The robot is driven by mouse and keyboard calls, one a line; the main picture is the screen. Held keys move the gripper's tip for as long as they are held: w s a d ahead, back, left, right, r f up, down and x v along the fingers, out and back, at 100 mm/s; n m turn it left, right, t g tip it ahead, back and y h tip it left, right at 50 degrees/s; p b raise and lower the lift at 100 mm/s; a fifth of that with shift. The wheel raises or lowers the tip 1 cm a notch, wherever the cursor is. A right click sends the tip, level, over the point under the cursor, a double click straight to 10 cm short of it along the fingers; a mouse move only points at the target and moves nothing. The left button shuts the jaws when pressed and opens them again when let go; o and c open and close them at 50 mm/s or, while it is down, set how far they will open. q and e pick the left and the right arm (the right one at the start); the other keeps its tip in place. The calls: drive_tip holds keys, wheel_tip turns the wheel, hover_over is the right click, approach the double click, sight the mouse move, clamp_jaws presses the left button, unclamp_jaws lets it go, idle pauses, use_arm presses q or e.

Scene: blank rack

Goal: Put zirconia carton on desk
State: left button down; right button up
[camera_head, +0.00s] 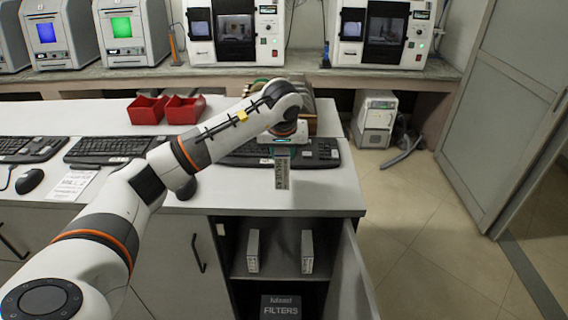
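My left gripper (281,150) points down over the right part of the white desk (225,196), in front of a keyboard. It is shut on a slim pale carton (283,172) with dark print, held upright below it. The print is too small for me to tell whether this is the zirconia carton. The carton overlaps the desk top in the picture, and I cannot tell whether it touches it. Two similar slim cartons stand upright on the open cabinet's shelf below, one left (253,251) and one right (307,252). My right gripper is out of view.
The cabinet door (355,272) stands open to the right. A dark filters box (281,306) sits at the cabinet bottom. Keyboards (107,148), a mouse (29,181) and red bins (147,109) occupy the desk. The desk's front strip is bare right of the arm.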

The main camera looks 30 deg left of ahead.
use_arm(q)
drive_tip(key=x, duration=0.1)
drive_tip(key=p+x, duration=0.1)
drive_tip(key=x, duration=0.1)
drive_tip(key=d+x, duration=0.1)
drive_tip(key=shift+s+f, duration=0.2)
drive_tip(key=shift+f, duration=0.15)
drive_tip(key=shift+s+f, duration=0.1)
drive_tip(key=shift+f, duration=0.05)
drive_tip(key=shift+s+a, duration=0.1)
drive_tip(key=c, duration=1.5)
unclamp_jaws()
drive_tip(key=shift+f, duration=0.25)
drive_tip(key=o, duration=0.5)
drive_tip(key=shift+r, duration=0.1)
